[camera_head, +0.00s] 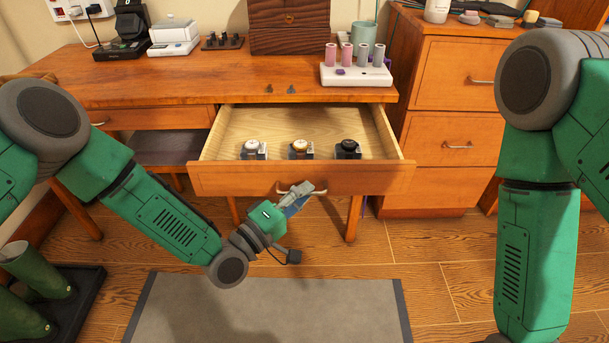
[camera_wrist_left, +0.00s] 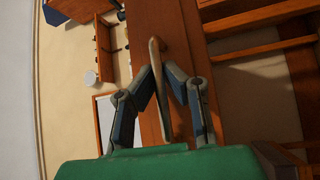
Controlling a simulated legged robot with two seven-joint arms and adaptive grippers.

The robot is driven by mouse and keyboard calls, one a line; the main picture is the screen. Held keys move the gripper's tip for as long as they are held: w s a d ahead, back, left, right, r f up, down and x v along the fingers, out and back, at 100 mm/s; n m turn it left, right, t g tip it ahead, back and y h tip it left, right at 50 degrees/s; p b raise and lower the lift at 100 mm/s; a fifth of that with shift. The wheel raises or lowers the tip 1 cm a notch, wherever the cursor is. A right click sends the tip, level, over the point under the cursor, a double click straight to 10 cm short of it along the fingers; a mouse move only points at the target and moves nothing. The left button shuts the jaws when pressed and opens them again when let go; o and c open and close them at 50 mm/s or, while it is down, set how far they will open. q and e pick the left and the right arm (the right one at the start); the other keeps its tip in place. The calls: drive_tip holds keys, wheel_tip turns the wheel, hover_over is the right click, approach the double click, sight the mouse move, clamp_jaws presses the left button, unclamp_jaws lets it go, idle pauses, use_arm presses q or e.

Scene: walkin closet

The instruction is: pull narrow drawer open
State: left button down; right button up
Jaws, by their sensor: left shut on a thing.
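The orange wooden desk drawer (camera_head: 230,180) stands well open. Its pale inside is bare apart from three small dark-based items. A metal bar handle (camera_head: 320,191) is on its front; it also shows in the left wrist view (camera_wrist_left: 155,52). My left gripper (camera_head: 300,191) is at this handle. In the left wrist view its two fingers (camera_wrist_left: 162,72) sit on either side of the bar and are shut on it. My right arm hangs at the right of the head view, with its gripper out of frame.
A second desk drawer (camera_head: 150,118) at the left is closed. A wooden cabinet (camera_head: 440,185) with closed drawers stands to the right of the open drawer. A grey mat (camera_head: 270,310) lies on the floor in front. Green boots (camera_head: 35,270) stand on a dark tray at the left.

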use_arm(q)
drive_tip(key=s+p, duration=0.2)
drive_tip(key=s, duration=0.8)
drive_tip(key=shift+f, duration=0.3)
drive_tip(key=shift+s+a, duration=0.1)
drive_tip(key=c, duration=1.6)
unclamp_jaws()
drive_tip(key=shift+c, duration=0.2)
drive_tip(key=shift+r, duration=0.15)
drive_tip(key=v, duration=1.1)
drive_tip(key=shift+s+a, duration=0.2)
drive_tip(key=shift+a, duration=0.15)
drive_tip(key=shift+f, duration=0.2)
